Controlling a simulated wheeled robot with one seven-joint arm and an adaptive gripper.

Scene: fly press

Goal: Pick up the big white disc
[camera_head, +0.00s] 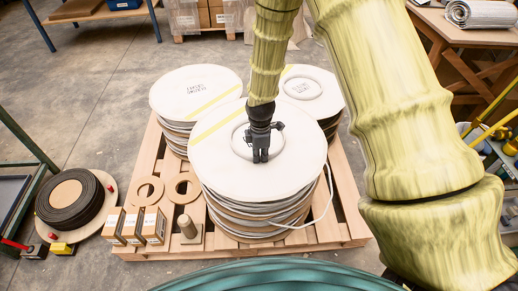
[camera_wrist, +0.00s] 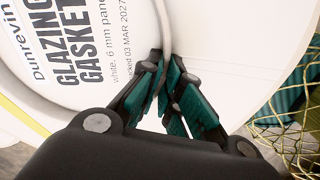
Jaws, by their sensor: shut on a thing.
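The big white disc (camera_head: 222,170) lies flat at the top of the front stack, with a yellow stripe and a raised pale ring (camera_head: 238,148) around its middle. In the wrist view, my gripper's teal-padded fingers (camera_wrist: 163,62) close around the curved ring band, beside the printed label "Glazing Gasket" (camera_wrist: 75,55). The disc's white face (camera_wrist: 245,40) fills the background. The fingers hide part of the ring. I cannot tell whether the disc is clear of the layers below.
A wooden pallet (camera_head: 165,249) bears the stack, two more disc stacks (camera_head: 196,88) (camera_head: 322,85) behind, small boxes (camera_head: 128,227) and tan rings (camera_head: 148,190). A loose white strand hangs at the front stack's right. A dark coil (camera_head: 85,215) lies on the floor left.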

